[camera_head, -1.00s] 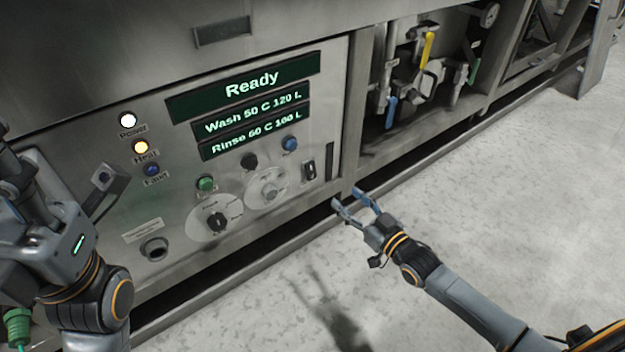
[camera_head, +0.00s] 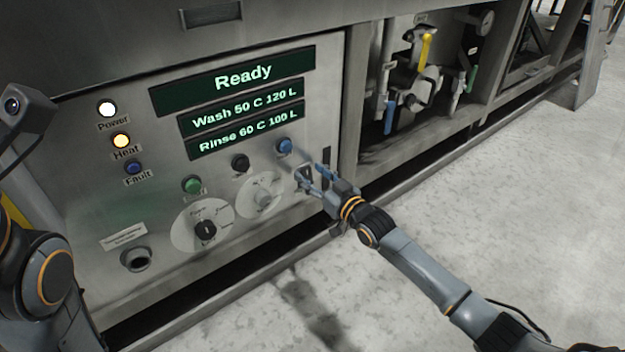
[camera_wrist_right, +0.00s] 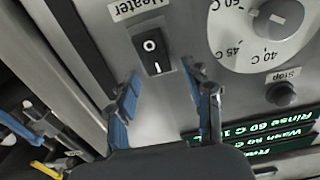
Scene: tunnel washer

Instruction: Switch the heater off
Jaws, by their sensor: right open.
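The heater switch (camera_wrist_right: 152,50) is a black rocker with white O and I marks, under a "Heater" label in the right wrist view. I cannot tell which side is pressed. My right gripper (camera_wrist_right: 160,74) is open and empty. Its blue fingertips lie on either side of and just below the switch in that view, apparently not touching it. In the head view the right gripper (camera_head: 311,174) is at the panel's lower right and largely hides the switch. The amber Heat lamp (camera_head: 120,141) is lit. My left arm shows at the left edge; its gripper is out of view.
The displays read Ready (camera_head: 243,75), wash and rinse settings. Piping with a yellow handle (camera_head: 426,45) stands right of the panel. The floor is clear.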

